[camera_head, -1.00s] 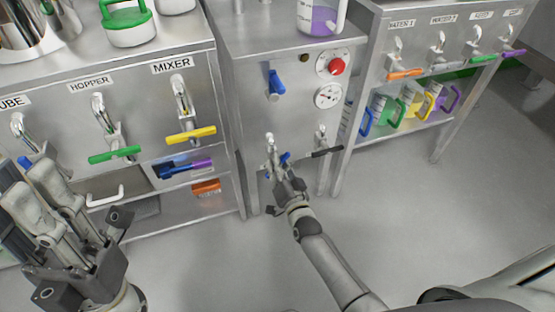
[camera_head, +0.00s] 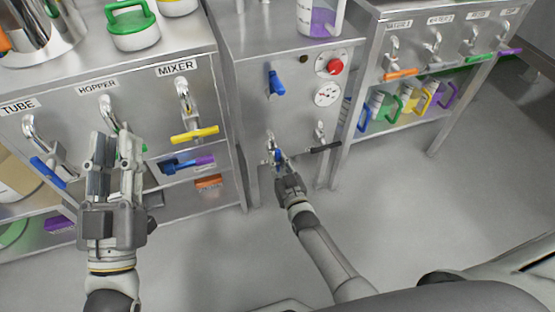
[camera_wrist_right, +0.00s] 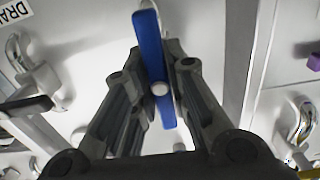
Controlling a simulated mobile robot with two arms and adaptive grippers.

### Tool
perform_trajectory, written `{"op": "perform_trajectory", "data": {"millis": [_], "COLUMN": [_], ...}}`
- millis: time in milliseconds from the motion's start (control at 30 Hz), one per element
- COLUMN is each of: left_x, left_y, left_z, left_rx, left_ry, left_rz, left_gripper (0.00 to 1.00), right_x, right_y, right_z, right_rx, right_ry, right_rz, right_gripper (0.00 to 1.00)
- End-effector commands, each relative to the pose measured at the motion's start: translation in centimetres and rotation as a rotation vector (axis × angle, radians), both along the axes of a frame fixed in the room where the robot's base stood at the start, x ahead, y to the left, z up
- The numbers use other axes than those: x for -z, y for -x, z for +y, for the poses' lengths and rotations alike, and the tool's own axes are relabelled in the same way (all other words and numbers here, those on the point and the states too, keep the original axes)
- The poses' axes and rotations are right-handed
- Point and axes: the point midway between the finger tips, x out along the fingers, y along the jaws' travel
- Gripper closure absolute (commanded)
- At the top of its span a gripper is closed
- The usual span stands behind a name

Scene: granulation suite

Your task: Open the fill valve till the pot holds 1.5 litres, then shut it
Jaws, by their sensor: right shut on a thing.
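A blue valve handle (camera_head: 277,155) is on a steel tap low on the front of the middle cabinet. My right gripper (camera_head: 282,168) is shut on this handle. In the right wrist view the handle (camera_wrist_right: 150,45) stands nearly upright between the two fingers of my right gripper (camera_wrist_right: 160,90). My left gripper (camera_head: 115,150) is empty, its fingers apart, in front of the left cabinet's hopper tap. I cannot identify the pot for certain, and no fill level is readable.
The middle cabinet also bears a blue lever (camera_head: 276,83), a red button (camera_head: 336,64), a gauge (camera_head: 327,95) and a black-handled tap (camera_head: 325,147). A jug with purple contents (camera_head: 321,20) stands on top. Coloured jugs fill the right shelf. The floor in front is clear.

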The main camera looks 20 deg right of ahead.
Motion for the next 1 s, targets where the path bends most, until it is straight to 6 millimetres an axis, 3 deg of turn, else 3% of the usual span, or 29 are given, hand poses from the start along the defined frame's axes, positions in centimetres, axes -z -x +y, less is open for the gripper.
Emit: {"op": "perform_trajectory", "data": {"millis": [500,533,700,1000], "left_x": [0.35,0.35,0.34,0.33], "left_y": [-0.18,-0.18,-0.17,-0.15], "left_z": [0.00,-0.01,-0.01,0.03], "left_rx": [-0.001,-0.001,-0.001,-0.001], "left_ry": [-0.006,-0.006,-0.006,-0.006], "left_rz": [0.020,0.020,0.019,0.020], "left_gripper": [0.73,0.73,0.73,0.73], "right_x": [0.08,0.08,0.06,0.02], "right_y": [0.02,0.02,0.02,0.04], "right_z": [0.00,0.00,0.00,-0.01], "right_rx": [0.000,0.000,0.000,0.000], "right_ry": [0.020,0.020,0.020,0.019], "right_rz": [0.001,0.001,0.000,0.000], "right_gripper": [1.00,0.84,0.62,0.61]}}
